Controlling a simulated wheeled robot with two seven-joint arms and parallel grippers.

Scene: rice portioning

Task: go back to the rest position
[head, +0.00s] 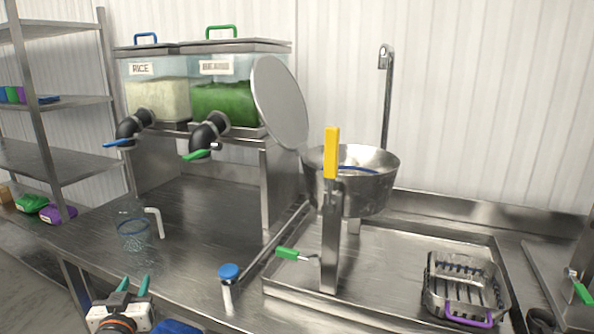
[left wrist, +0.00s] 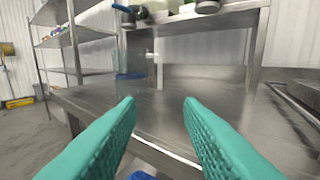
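My left gripper (head: 134,285) is at the bottom left of the head view, in front of the table's front edge. Its two green fingers are apart with nothing between them; the left wrist view shows the same open fingers (left wrist: 160,105). My right gripper is not in view. A clear measuring cup (head: 133,232) with a white handle stands on the steel table (head: 195,215), beyond the left gripper and apart from it. The cup also shows faintly in the left wrist view (left wrist: 132,66).
Rice (head: 155,92) and green-bean (head: 222,98) dispensers stand at the back left. A steel pot (head: 360,190) with a raised lid (head: 279,102) is right of centre. A wire basket (head: 462,290) sits at the right. A blue-capped shaker (head: 228,285) stands near the front edge.

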